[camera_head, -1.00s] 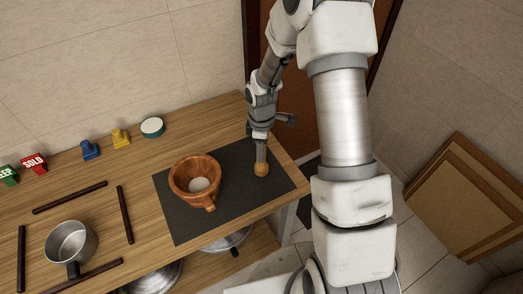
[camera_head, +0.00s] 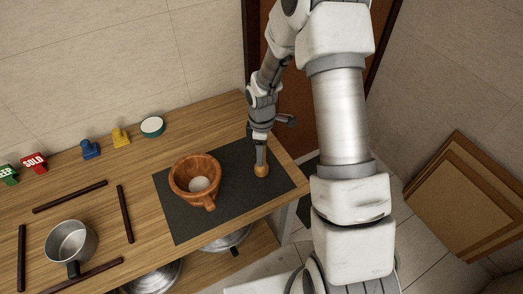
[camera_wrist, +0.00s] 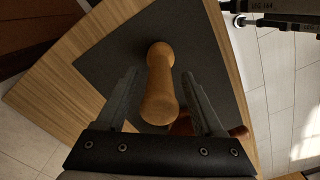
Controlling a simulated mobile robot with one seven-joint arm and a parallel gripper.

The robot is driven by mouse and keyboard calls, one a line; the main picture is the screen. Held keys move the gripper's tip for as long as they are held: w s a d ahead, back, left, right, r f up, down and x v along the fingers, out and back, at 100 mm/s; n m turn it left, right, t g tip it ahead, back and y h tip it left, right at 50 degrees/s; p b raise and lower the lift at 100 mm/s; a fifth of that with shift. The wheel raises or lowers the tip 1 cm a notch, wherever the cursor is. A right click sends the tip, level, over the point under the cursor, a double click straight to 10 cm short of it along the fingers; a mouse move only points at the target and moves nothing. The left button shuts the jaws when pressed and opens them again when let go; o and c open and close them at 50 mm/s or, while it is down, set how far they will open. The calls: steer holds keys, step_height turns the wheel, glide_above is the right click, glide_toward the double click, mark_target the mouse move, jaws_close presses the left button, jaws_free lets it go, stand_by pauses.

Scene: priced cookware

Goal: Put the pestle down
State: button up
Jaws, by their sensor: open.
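The pestle (camera_head: 261,169) is wooden, with a rounded end on the dark mat (camera_head: 236,202) near the table's right end. In the wrist view the pestle (camera_wrist: 159,85) stands between the two fingers of my gripper (camera_wrist: 163,100), with a gap visible on each side. My gripper (camera_head: 260,146) is open around the pestle's upper part. The pestle looks upright, its lower end on the mat. A wooden mortar (camera_head: 196,180) with a pale inside stands on the mat, left of the pestle.
A metal pot (camera_head: 70,243) stands between dark strips on the left of the wooden table (camera_head: 150,150). Stamp-like blocks, including a blue one (camera_head: 90,149) and a yellow one (camera_head: 120,138), and a round green-edged item (camera_head: 152,127) line the back. The mat's front right is bare.

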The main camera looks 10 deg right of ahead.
step_height(320, 180, up, 11)
steer(key=shift+r, duration=0.2)
steer(key=shift+s+r, duration=0.15)
steer(key=shift+r, duration=0.55)
steer(key=s+r+m+t, duration=0.2)
steer(key=s+r+m, duration=0.45)
steer(key=r, duration=0.65)
steer(key=s+r+m+t, duration=0.1)
steer(key=s+r+m, duration=0.2)
steer(key=s, duration=0.4)
steer(key=s+r+m+t, duration=0.2)
steer(key=s+r+m, duration=0.2)
steer(key=s, duration=0.3)
steer(key=shift+s+d, duration=0.25)
steer(key=shift+s, duration=0.15)
